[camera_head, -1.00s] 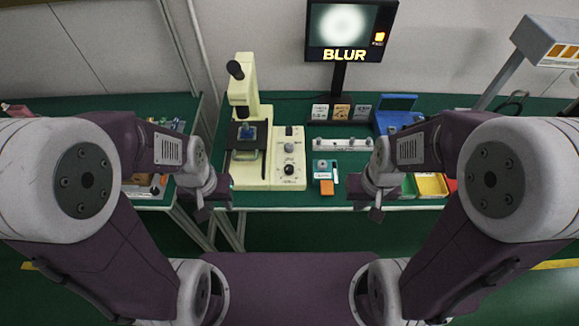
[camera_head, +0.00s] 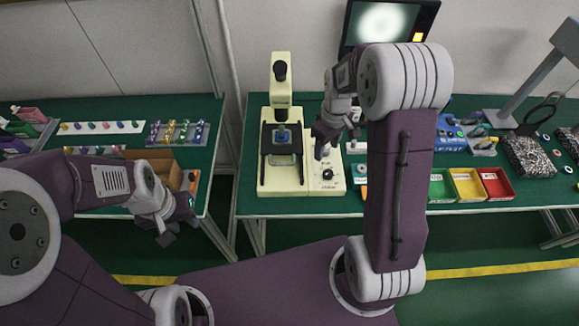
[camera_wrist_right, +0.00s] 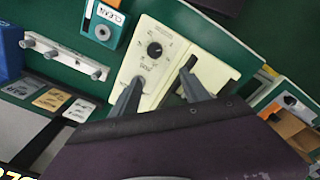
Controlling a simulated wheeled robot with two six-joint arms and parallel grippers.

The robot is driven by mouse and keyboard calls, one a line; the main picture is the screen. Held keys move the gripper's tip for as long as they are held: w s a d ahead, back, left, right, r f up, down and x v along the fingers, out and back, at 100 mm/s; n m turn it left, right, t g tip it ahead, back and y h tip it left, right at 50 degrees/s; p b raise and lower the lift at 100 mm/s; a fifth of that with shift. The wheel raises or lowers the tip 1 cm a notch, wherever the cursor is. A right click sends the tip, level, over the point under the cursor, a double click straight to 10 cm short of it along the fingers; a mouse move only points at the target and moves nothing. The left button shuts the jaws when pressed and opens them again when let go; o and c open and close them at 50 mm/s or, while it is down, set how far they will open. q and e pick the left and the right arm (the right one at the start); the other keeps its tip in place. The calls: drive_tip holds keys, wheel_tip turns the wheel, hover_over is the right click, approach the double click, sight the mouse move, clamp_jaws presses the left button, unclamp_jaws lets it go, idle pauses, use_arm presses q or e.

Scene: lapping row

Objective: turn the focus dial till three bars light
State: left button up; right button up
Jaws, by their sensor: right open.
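The cream control panel (camera_head: 310,184) is beside the cream microscope (camera_head: 281,95). A black dial (camera_head: 327,174) with marks around it is on the panel's front part. It also shows in the right wrist view (camera_wrist_right: 155,50). Panel lettering is too small to read. My right gripper (camera_head: 322,150) is open and empty over the panel's rear part, its fingertips (camera_wrist_right: 162,75) behind the black dial and apart from it. Its fingers hide the panel's other knob. The monitor (camera_head: 385,22) shows a blurred white spot and one orange bar; my arm covers its lower part. My left gripper (camera_head: 178,222) hangs before the left table.
Right of the panel are a grey-white rail of pegs (camera_wrist_right: 65,55) and a teal block marked CLEAN (camera_wrist_right: 105,25). Green, yellow and red bins (camera_head: 466,185) stand further right. A left table (camera_head: 60,110) holds strips of coloured parts.

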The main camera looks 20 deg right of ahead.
sight(328, 172)
drive_tip(key=f, duration=0.1)
drive_tip(key=d+f, duration=0.2)
drive_tip(key=shift+s+m+g, duration=0.3)
drive_tip(key=shift+s, duration=0.1)
drive_tip(key=shift+s+d+f, duration=0.2)
drive_tip(key=shift+f, duration=0.05)
drive_tip(key=f, duration=0.7)
drive_tip(key=shift+w+a+f, duration=0.2)
drive_tip(key=shift+a+f, duration=0.1)
drive_tip(key=shift+s+d+f, duration=0.1)
drive_tip(key=shift+f, duration=0.35)
drive_tip(key=shift+c, duration=1.2)
clamp_jaws()
